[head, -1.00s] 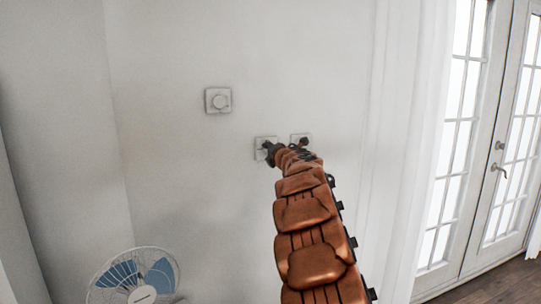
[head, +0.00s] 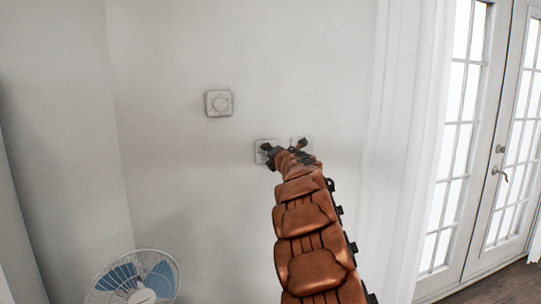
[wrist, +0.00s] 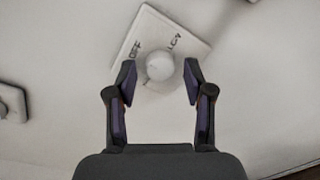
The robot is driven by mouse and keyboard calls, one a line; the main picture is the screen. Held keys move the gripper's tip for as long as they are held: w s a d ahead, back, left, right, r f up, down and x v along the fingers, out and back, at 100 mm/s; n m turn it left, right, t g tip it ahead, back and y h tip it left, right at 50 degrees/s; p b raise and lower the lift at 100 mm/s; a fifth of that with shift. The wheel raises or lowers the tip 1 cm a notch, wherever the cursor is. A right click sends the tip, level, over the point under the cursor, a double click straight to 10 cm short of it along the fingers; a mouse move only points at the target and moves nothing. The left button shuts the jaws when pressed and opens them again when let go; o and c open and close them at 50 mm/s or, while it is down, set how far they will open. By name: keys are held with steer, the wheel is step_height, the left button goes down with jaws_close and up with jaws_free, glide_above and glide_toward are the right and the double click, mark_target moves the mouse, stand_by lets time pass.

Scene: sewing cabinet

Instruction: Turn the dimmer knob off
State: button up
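The dimmer knob (wrist: 160,66) is a round pale knob on a square white wall plate (wrist: 136,39) with dark lettering, "OFF" readable on one side. In the wrist view the plate looks tilted. My gripper (wrist: 160,81) is open, with one finger on each side of the knob and visible gaps between fingers and knob. In the head view my gripper (head: 268,156) is at the lower left wall plate (head: 260,145) and covers much of it, so the knob cannot be made out there.
A second plate (head: 307,138) is just right of my gripper, partly hidden by my arm. A plate with a round dial (head: 219,103) is higher on the left. A fan (head: 137,280) stands below left. Curtain and glass doors (head: 490,150) are at right.

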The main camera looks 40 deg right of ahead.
steer(key=shift+s, duration=0.15)
steer(key=v, duration=1.1)
steer(key=shift+s+a, duration=0.2)
steer(key=shift+s, duration=0.1)
stand_by(0.6)
steer(key=shift+r, duration=0.1)
